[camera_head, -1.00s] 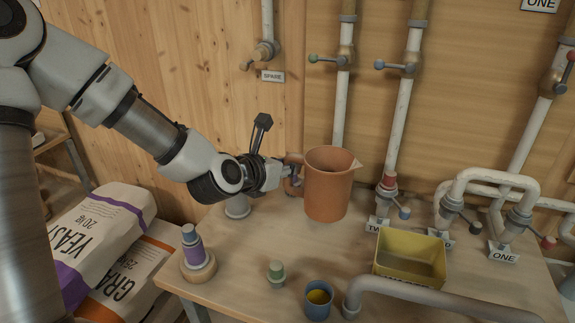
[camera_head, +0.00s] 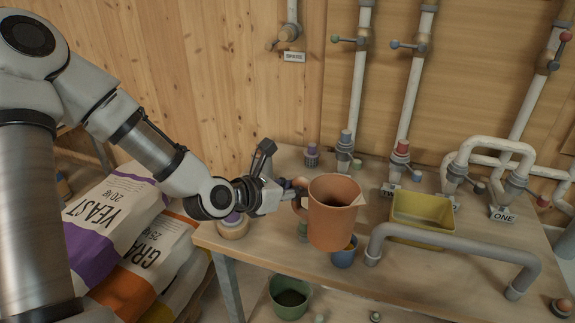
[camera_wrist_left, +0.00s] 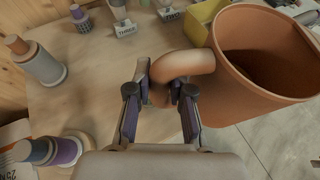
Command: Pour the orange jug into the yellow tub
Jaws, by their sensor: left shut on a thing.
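The orange jug (camera_head: 333,222) is upright, held by its handle above the front part of the table, and it also shows in the left wrist view (camera_wrist_left: 262,85). My left gripper (camera_head: 296,192) is shut on the jug's handle, with its two fingers (camera_wrist_left: 162,92) on either side of it in the wrist view. The jug's inside is dark, and I cannot tell its contents. The yellow tub (camera_head: 424,207) stands on the table to the right of the jug, apart from it. Part of the tub shows at the top of the wrist view (camera_wrist_left: 203,14). My right gripper is not in view.
A grey rail (camera_head: 455,241) runs along the table front, partly before the tub. A blue cup (camera_head: 344,257) is partly hidden behind the jug. Valve pipes (camera_head: 408,100) stand at the back. A green bucket (camera_head: 290,297) sits below the table edge.

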